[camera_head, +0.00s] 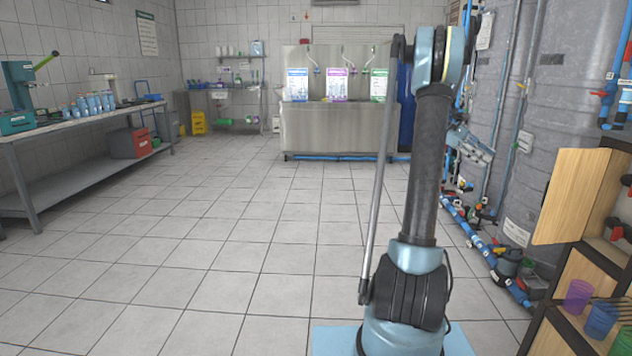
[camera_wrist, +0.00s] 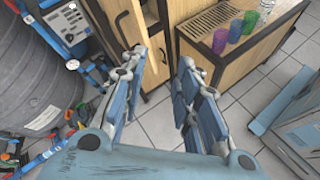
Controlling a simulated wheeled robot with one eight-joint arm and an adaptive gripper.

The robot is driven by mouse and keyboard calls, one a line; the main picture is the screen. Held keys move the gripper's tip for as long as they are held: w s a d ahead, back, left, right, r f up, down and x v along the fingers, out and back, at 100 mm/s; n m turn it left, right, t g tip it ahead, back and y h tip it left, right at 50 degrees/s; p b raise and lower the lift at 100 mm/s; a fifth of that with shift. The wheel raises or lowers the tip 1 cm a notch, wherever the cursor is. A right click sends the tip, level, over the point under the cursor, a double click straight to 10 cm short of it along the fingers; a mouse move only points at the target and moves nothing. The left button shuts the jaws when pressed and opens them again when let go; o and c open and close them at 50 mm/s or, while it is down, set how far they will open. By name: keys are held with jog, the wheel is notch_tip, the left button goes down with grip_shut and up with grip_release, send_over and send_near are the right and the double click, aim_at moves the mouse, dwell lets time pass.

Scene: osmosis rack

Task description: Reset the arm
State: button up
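My arm (camera_head: 424,170) stands upright right of centre in the head view, its upper end near the top edge of the picture. My gripper (camera_wrist: 162,88) shows in the wrist view with its two blue-grey fingers spread apart. Nothing is between the fingers; floor tiles and the front of a wooden cabinet show behind the gap.
A wooden cabinet (camera_wrist: 139,35) stands close by, with coloured cups (camera_wrist: 235,32) on its grated top. Blue pipes and valves (camera_head: 480,235) line the right wall. A steel counter (camera_head: 338,128) stands at the back. The middle tiled floor (camera_head: 215,225) is clear.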

jog(key=s+a+f+m+t+y, duration=0.1)
jog(key=s+a+t+y, duration=0.15)
jog(key=s+a, duration=0.8)
jog(key=s+a+f+m+t+y, duration=0.1)
jog(key=s+a+m+t+y, duration=0.15)
jog(key=s+a, duration=0.75)
jog(key=s+a+f+m+t+y, duration=0.1)
jog(key=s+a+f+t+y, duration=0.1)
jog(key=s+a+f, duration=0.6)
jog(key=s+a+f+m+t+y, duration=0.2)
jog(key=s+a+f, duration=0.5)
jog(key=a, duration=0.7)
jog(key=shift+s+f+y, duration=0.4)
jog(key=shift+f+y, duration=0.3)
jog(key=shift+f, duration=0.15)
jog(key=shift+a, duration=0.15)
